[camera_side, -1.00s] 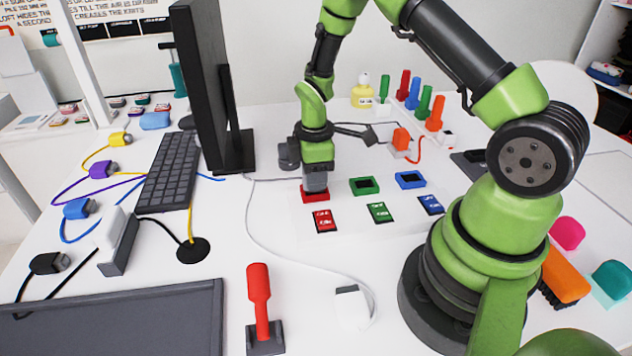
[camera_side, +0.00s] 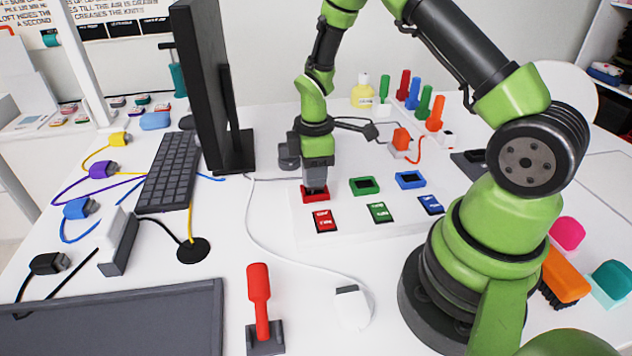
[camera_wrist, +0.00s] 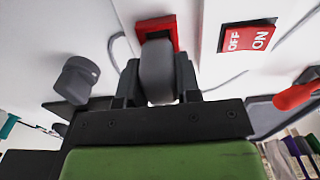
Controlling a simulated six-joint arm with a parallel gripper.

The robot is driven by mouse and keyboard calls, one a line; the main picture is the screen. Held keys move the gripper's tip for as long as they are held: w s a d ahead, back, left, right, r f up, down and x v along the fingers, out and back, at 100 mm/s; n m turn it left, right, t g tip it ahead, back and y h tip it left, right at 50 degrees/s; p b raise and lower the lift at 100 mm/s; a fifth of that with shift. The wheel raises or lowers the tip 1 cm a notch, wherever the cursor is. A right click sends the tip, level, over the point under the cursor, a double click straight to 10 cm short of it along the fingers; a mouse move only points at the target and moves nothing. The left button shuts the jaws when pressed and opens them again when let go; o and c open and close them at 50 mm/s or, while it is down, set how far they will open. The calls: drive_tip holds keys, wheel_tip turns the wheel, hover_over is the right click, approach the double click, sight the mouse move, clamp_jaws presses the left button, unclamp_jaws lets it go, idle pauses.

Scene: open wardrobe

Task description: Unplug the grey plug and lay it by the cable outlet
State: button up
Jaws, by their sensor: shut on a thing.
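My gripper (camera_side: 316,186) is shut on the grey plug (camera_wrist: 157,72), seen between the fingers in the wrist view. The fingers are right over the red-framed socket (camera_side: 308,198) on the white panel. The socket also shows beyond the plug in the wrist view (camera_wrist: 160,24). I cannot tell whether the plug's end is still inside it. The fingers mostly hide the plug in the side view. A round black cable outlet (camera_side: 186,252) with a yellow cable sits in the desk at the left of the panel.
Green (camera_side: 365,186) and blue (camera_side: 410,180) sockets lie to the right, with labelled switches in front. A dark grey knob-like object (camera_side: 288,155) stands close behind my gripper. The monitor (camera_side: 204,90) and keyboard (camera_side: 168,170) are left. A red-handled lever (camera_side: 259,290) stands in front.

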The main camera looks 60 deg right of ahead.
drive_tip(key=shift+r, duration=0.35)
drive_tip(key=shift+r, duration=1.95)
drive_tip(key=shift+s+d+f, duration=0.1)
drive_tip(key=shift+d+f, duration=0.1)
drive_tip(key=d+n+g+h, duration=0.1)
drive_tip(key=d, duration=0.1)
drive_tip(key=d+f+n+g+h, duration=0.1)
drive_tip(key=d+h, duration=0.1)
drive_tip(key=d, duration=0.1)
drive_tip(key=d+f+n+g+h, duration=0.1)
drive_tip(key=d+h, duration=0.1)
drive_tip(key=shift+s+d+f, duration=0.1)
drive_tip(key=shift+s+d, duration=0.1)
drive_tip(key=shift+d, duration=0.1)
drive_tip(key=w+d+r+n+h, duration=0.1)
drive_tip(key=w+d+n+h, duration=0.2)
drive_tip(key=d+h, duration=0.4)
drive_tip(key=shift+y, duration=0.3)
drive_tip(key=shift+d+f, duration=0.15)
drive_tip(key=shift+f, duration=0.85)
drive_tip(key=shift+d+f, duration=0.2)
drive_tip(key=shift+f, duration=0.75)
drive_tip(key=shift+d+f, duration=0.15)
drive_tip(key=shift+f, duration=0.85)
drive_tip(key=o, duration=1.4)
